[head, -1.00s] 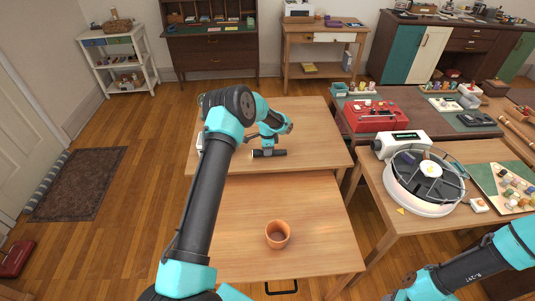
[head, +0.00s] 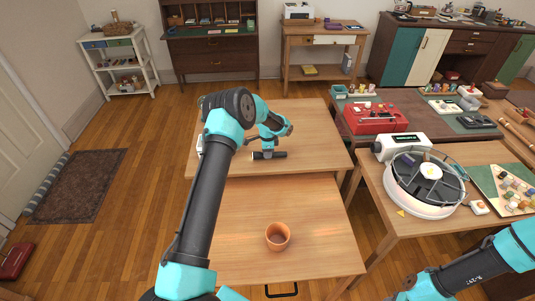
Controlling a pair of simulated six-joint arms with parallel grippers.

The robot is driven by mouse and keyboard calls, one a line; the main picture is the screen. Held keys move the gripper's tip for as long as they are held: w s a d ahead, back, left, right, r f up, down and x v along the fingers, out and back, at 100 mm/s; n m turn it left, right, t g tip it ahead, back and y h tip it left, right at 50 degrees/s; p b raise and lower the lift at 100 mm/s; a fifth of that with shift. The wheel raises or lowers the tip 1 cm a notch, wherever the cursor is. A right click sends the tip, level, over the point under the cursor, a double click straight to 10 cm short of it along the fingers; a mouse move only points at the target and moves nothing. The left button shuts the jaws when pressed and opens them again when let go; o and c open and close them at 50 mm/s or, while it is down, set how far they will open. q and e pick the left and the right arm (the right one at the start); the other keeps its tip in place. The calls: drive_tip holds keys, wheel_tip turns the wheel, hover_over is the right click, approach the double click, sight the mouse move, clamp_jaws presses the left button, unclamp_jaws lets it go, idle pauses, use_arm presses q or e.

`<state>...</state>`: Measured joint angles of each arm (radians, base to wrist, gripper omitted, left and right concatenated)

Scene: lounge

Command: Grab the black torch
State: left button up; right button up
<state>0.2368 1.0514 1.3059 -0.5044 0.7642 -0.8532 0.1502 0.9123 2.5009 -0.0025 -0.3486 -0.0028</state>
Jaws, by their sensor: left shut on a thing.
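The black torch (head: 278,154) lies on its side on the far wooden table (head: 315,125), its length running left to right in the head view. My left gripper (head: 266,150) reaches down onto the torch from above and is shut on its body near the left part. The torch appears to be at the table surface; I cannot tell whether it is lifted. My right arm enters at the lower right, and its gripper is out of view.
An orange-brown cup (head: 278,236) stands on the near table (head: 320,210). To the right are a round carousel device (head: 425,180) and a red toolbox (head: 374,117).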

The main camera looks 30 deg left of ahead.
use_arm(q)
drive_tip(key=shift+r, duration=0.6)
wheel_tip(320, 180, up, 2)
drive_tip(key=shift+r, duration=0.15)
drive_tip(key=s+d, duration=0.2)
drive_tip(key=s, duration=0.2)
drive_tip(key=s+d+r, duration=0.1)
drive_tip(key=s+d, duration=0.2)
drive_tip(key=s, duration=0.2)
drive_tip(key=s+d, duration=0.3)
drive_tip(key=s, duration=0.1)
drive_tip(key=shift+s+r, duration=0.2)
drive_tip(key=shift+s, duration=0.2)
